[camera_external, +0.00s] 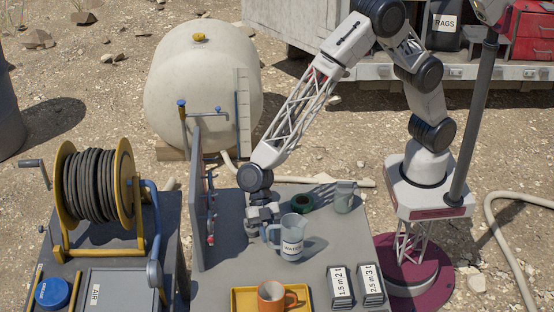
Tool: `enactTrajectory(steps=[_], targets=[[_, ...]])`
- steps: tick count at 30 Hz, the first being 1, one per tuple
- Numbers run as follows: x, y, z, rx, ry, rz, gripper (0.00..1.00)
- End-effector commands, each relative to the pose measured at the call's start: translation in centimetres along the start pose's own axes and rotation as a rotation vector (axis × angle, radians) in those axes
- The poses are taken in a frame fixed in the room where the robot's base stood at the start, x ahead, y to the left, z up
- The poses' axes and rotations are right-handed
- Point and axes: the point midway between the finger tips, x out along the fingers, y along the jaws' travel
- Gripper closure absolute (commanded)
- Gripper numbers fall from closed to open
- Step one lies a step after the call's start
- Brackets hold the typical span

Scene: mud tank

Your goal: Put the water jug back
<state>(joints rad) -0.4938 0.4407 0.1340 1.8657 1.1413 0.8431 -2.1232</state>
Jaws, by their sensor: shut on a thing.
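My gripper (266,226) is at the jug's left side and is shut on the handle. The fingertips are small and partly hidden by the jug and handle.
A yellow tray (243,301) with an orange mug (272,297) is in front of the jug. Two labelled blocks (341,287) stand front right. An upright panel (197,205) borders the left.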

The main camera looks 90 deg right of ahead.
Motion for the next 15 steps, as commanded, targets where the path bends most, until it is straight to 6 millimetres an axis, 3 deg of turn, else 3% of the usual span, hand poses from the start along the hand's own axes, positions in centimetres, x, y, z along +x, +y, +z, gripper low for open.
enactTrajectory(steps=[15], targets=[[2.1, 0.1, 2.1, -0.001, 0.0, 0.0, 1.0]])
